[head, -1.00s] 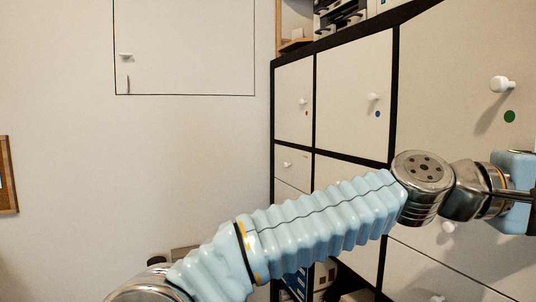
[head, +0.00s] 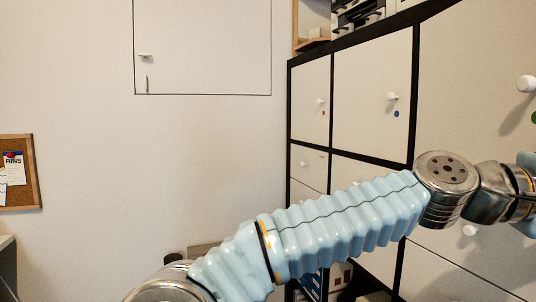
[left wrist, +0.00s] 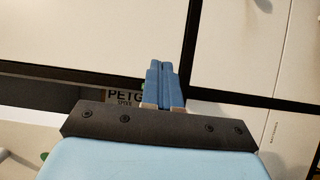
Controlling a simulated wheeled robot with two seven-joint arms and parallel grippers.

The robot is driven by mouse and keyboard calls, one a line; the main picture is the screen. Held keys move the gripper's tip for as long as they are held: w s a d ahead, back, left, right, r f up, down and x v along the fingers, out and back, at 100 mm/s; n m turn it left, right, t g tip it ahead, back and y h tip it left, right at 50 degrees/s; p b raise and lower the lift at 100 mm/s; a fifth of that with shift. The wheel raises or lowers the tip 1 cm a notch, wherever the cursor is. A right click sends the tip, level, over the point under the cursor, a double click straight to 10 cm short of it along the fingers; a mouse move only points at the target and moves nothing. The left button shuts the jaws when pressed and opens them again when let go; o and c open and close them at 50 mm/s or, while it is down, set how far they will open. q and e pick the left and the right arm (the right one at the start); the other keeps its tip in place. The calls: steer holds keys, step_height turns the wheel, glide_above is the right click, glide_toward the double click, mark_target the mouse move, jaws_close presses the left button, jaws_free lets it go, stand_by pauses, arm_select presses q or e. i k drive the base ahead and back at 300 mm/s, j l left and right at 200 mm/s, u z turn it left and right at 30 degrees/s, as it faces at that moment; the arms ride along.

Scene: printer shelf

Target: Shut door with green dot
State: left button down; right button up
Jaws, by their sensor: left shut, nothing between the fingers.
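The door with the green dot (head: 466,95) is the large white door at the right of the head view, partly cut off. Its white knob (head: 526,84) and the green dot (head: 534,117) show at the right edge. The door looks flush with the black shelf frame, with no gap seen along its left side. My left arm reaches across to the right, below the knob, and its gripper is outside the head view. In the left wrist view my left gripper (left wrist: 163,70) is shut and empty, its fingertips before white panels and a black frame bar. My right gripper is not seen.
White doors with a blue dot (head: 397,114) and a red dot (head: 323,113) are shut to the left. In the left wrist view, a box labelled PETG (left wrist: 123,97) sits in an open compartment. A corkboard (head: 20,200) hangs on the left wall.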

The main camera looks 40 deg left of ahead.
mark_target(477, 102)
steer(key=k+j, duration=0.1)
steer(key=k+j+z, duration=0.1)
steer(key=j+z, duration=0.25)
steer(key=z, duration=0.15)
steer(key=k+j+z, duration=0.15)
steer(key=j+z, duration=0.15)
steer(key=z, duration=0.2)
